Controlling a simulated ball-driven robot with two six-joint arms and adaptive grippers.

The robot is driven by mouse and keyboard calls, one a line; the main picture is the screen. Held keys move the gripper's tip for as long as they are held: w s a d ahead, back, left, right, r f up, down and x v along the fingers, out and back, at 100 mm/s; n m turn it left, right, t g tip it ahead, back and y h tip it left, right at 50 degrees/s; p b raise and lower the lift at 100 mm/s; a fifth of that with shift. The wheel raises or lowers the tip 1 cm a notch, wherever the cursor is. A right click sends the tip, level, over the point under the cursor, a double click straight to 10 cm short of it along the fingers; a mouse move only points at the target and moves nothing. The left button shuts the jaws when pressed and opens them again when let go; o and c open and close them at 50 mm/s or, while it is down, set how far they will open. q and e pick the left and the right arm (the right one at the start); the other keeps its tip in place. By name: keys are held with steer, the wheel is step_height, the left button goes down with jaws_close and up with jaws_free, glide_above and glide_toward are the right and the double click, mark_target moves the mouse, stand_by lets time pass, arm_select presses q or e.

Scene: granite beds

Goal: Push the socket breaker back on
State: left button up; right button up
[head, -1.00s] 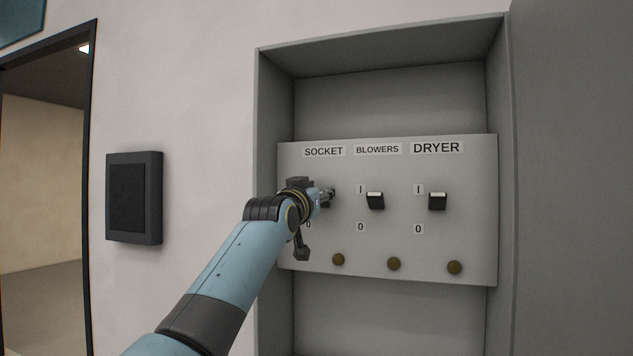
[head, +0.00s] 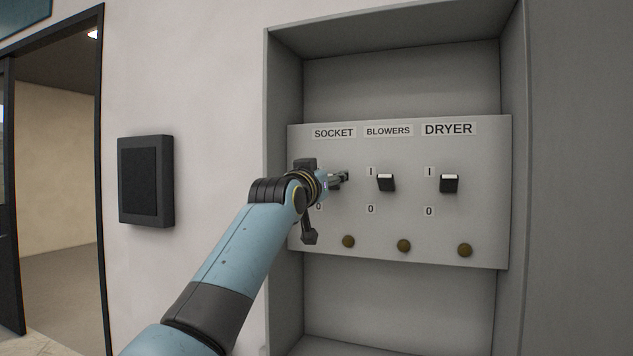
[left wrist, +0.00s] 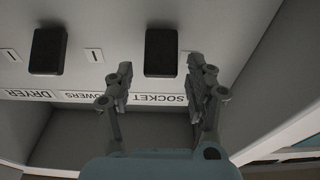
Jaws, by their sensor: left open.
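The grey breaker panel (head: 400,225) has breakers labelled SOCKET, BLOWERS and DRYER. In the head view my left gripper (head: 344,176) is at the panel under the SOCKET label (head: 334,132) and hides the socket breaker. In the upside-down left wrist view the dark socket breaker (left wrist: 161,50) shows by the SOCKET label. My open left gripper (left wrist: 158,72) has one finger on each side of it; contact is unclear. Its lever appears level with the blowers breaker (left wrist: 48,50), also seen in the head view (head: 386,182). My right gripper is not in view.
The dryer breaker (head: 449,184) stands at the right of the panel. Several brass-coloured knobs (head: 404,246) line its lower edge. The cabinet walls (head: 285,100) frame the recess closely. A dark wall box (head: 146,181) and a doorway are to the left.

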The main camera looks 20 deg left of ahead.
arm_select(q)
steer(key=s+f, duration=0.1)
steer(key=s, duration=0.9)
steer(key=shift+s+a+f, duration=0.2)
steer(key=shift+s+f, duration=0.05)
